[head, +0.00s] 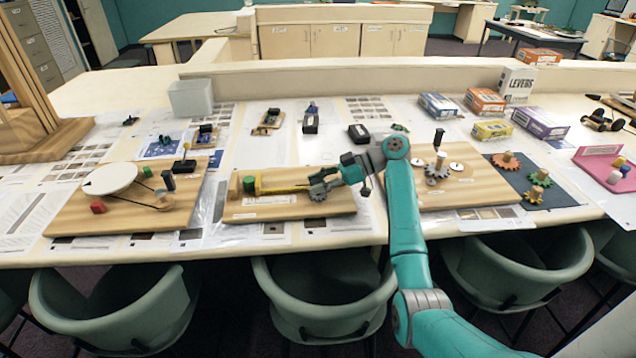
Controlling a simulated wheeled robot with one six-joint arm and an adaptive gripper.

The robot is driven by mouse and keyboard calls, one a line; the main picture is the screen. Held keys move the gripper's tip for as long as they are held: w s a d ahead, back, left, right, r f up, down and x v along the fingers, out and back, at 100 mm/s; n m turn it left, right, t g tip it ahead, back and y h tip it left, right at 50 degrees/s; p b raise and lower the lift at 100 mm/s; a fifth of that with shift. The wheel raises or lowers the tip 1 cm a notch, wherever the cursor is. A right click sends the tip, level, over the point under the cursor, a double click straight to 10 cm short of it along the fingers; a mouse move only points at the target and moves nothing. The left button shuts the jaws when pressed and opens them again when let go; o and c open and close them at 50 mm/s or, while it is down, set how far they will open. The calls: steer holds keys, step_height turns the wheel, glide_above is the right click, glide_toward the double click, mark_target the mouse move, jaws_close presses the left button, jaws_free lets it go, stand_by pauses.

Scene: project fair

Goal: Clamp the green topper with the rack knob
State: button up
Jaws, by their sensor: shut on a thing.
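The green topper (249,184) is a small green block near the left end of the middle wooden board (285,209). A long yellow rack (285,189) lies on that board, with its left end beside the topper; I cannot tell whether they touch. A grey gear (317,192) stands at the rack's right part. My gripper (316,179) reaches in from the right over this end of the board, just above the gear. It is shut on what seems to be the rack knob, which the fingers hide.
The right board (475,187) holds gears and a black post (438,138). Small boxes (485,101) stand behind right. Chairs (325,295) line the table's front edge.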

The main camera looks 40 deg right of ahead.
steer(key=shift+f+n+g+y, duration=0.1)
steer(key=shift+n+g+y, duration=0.3)
steer(key=shift+n+g, duration=0.3)
steer(key=shift+g, duration=0.3)
steer(key=o, duration=1.2)
steer(key=shift+c, duration=0.2)
steer(key=shift+v, duration=3.65)
steer(key=shift+f, duration=0.1)
